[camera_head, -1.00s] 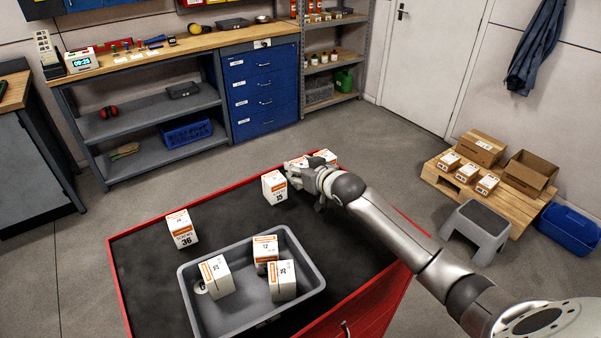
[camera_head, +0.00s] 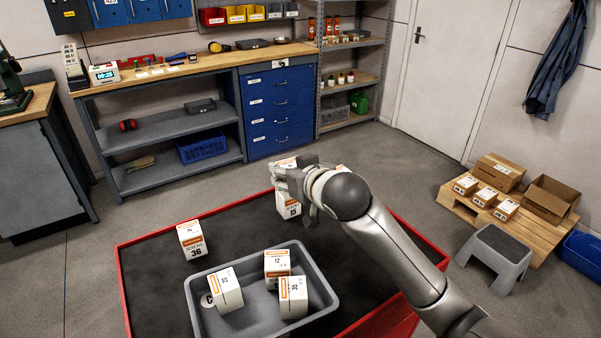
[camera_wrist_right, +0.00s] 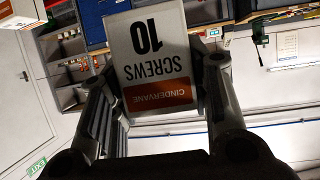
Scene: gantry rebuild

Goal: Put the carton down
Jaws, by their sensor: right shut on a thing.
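My right gripper (camera_head: 287,181) is over the far edge of the red-rimmed table (camera_head: 140,240). In the right wrist view its fingers are shut on a white carton (camera_wrist_right: 150,55) marked "10 SCREWS" with an orange band. In the head view, a white and orange carton part (camera_head: 284,162) shows at the fingertips, probably the held one; its underside is hidden. Carton 15 (camera_head: 289,208) is just below the gripper, partly covered by it. Carton 36 (camera_head: 192,240) stands at the table's left. My left gripper is not in view.
A grey tray (camera_head: 262,333) on the table holds cartons, including carton 12 (camera_head: 277,264). Another carton (camera_head: 341,168) shows partly behind my arm. Dark table top is bare between carton 36 and carton 15. A pallet (camera_head: 527,230) with boxes and a step stool (camera_head: 497,250) are at right.

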